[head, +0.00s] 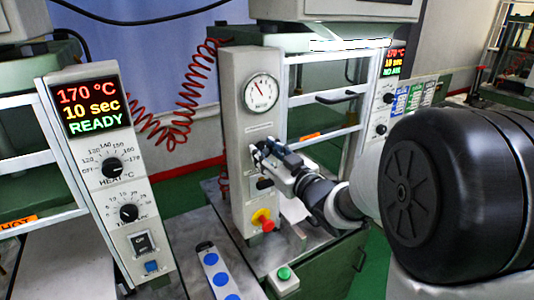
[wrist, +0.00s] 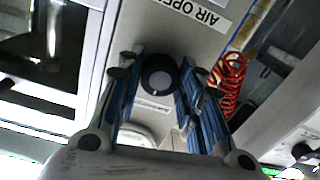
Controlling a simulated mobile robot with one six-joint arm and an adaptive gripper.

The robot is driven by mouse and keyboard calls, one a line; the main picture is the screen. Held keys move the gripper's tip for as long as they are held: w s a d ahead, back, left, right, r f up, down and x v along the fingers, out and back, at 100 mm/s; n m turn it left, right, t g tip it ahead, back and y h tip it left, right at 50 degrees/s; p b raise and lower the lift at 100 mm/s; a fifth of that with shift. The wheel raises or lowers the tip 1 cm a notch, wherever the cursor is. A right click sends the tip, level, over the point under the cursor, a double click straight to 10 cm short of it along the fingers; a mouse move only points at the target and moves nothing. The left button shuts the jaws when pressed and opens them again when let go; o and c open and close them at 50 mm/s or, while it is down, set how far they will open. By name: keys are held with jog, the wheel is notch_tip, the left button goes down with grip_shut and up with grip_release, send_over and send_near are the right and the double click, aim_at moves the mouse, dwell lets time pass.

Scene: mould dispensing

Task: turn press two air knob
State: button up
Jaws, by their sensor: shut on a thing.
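The air knob (wrist: 160,78) is a round black knob with a pale mark on its face, on a grey column. In the wrist view it sits between the two blue-padded fingers of my gripper (wrist: 158,90), which is shut on it. In the head view my gripper (head: 268,158) reaches the column (head: 237,120) from the right, below a round gauge (head: 261,93), and hides the knob. The right press display (head: 395,63) reads 170 °C, 10 sec and NO AIR. The left press display (head: 90,106) reads 170 °C, 10 sec and READY.
Below my gripper, a red knob on a yellow base (head: 264,221) sticks out of the column. A green button box (head: 284,280) and a strip with blue discs (head: 212,258) are in front. A coiled red hose (head: 190,110) hangs behind, left of the column.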

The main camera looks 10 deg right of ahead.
jog(key=c, duration=0.3)
jog(key=shift+m, duration=0.4)
jog(key=m+p, duration=0.2)
jog(key=m, duration=0.1)
jog(key=shift+m, duration=0.4)
jog(key=m+p, duration=0.1)
jog(key=m, duration=0.2)
jog(key=shift+m, duration=0.3)
jog(key=shift+m+p, duration=0.9)
jog(key=shift+m, duration=0.9)
